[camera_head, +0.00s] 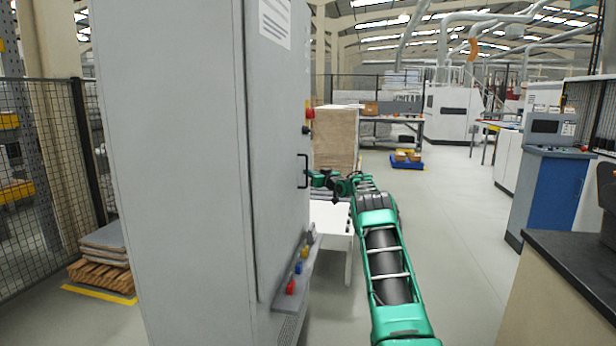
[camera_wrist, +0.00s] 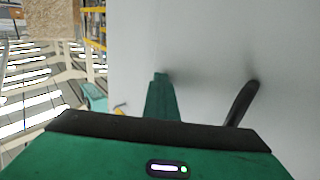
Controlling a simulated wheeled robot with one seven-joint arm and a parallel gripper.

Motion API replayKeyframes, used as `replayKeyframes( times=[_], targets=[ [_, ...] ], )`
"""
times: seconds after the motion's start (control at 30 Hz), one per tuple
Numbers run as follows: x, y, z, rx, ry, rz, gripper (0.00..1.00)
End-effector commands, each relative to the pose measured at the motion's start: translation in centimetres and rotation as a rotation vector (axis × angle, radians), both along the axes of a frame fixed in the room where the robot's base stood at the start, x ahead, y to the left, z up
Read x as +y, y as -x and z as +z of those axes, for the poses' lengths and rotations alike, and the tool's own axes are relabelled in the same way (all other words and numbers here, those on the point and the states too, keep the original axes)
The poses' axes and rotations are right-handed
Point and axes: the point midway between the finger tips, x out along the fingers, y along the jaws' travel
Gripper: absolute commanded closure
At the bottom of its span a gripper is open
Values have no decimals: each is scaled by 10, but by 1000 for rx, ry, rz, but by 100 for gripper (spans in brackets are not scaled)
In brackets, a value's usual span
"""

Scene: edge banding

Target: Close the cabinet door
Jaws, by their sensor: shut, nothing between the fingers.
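The tall grey cabinet (camera_head: 170,170) stands at left-centre in the head view. Its door (camera_head: 275,110) is the face on the right side, with a black bar handle (camera_head: 302,170). The door looks flush or nearly flush with the cabinet; a small gap cannot be ruled out. My gripper (camera_head: 314,179) is just right of the handle, partly hidden by my own wrist. In the wrist view, my shut green fingers (camera_wrist: 160,78) point at the pale door surface (camera_wrist: 205,45). A dark bar, apparently the handle (camera_wrist: 243,102), stands beside them. Whether the fingertips touch the door cannot be told.
A white table (camera_head: 330,218) and a stack of boards (camera_head: 335,135) are behind my arm. A blue machine (camera_head: 545,195) and a dark-topped counter (camera_head: 570,255) stand right. The floor between is clear.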

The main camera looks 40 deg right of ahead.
Motion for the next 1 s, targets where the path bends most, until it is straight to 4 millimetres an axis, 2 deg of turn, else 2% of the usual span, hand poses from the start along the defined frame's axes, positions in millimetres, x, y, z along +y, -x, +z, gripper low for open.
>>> replayKeyframes(
  times=[0.03,0.23,0.37,0.47,0.8,1.0],
  targets=[
    [16,-8,8,-16,0,19,100],
    [13,-7,8,-16,-1,20,100],
    [8,1,9,-14,-2,24,100],
    [-3,9,8,-12,-2,23,100],
    [-55,62,8,-8,-2,16,100],
    [-72,80,7,-7,-1,18,100]
  ],
)
